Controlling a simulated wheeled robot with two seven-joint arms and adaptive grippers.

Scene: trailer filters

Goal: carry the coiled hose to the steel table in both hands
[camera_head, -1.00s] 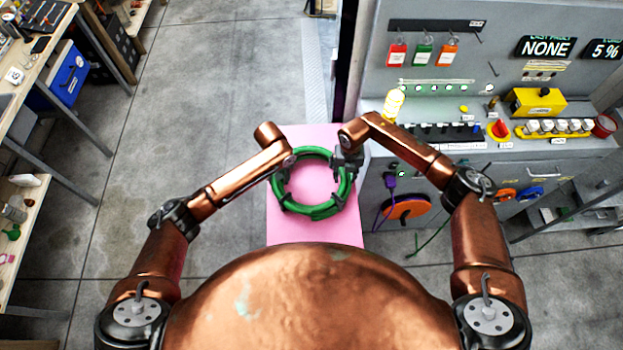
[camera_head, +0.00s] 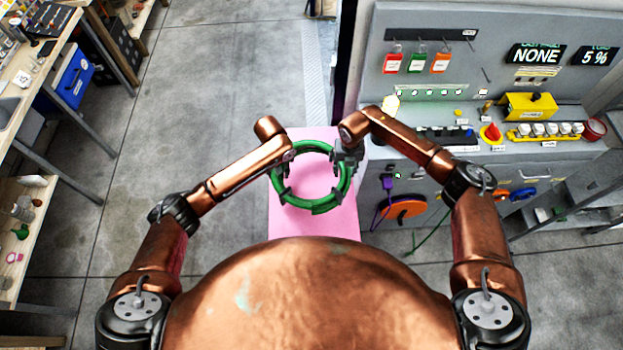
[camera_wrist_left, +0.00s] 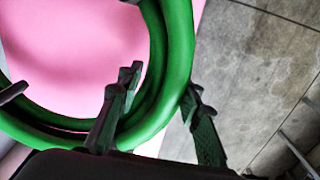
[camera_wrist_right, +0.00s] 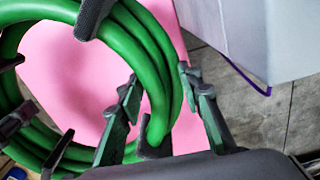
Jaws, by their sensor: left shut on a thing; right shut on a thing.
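The coiled green hose (camera_head: 320,209) is a ring with dark ties, over a pink surface (camera_head: 340,228) in front of my body. My left gripper (camera_head: 284,172) is shut on its left side; in the left wrist view the green coils (camera_wrist_left: 176,50) run between the fingers (camera_wrist_left: 160,88). My right gripper (camera_head: 347,162) is shut on its right side; in the right wrist view the coils (camera_wrist_right: 150,60) pass between the fingers (camera_wrist_right: 160,85). The hose looks level, and the gap below it is hard to judge. I cannot pick out the steel table for certain.
A grey console (camera_head: 470,80) with tags, switches and a yellow box (camera_head: 530,106) stands close to the right. Benches with tools and a blue box (camera_head: 68,75) line the left. Open concrete floor (camera_head: 190,110) lies between the benches and the pink surface.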

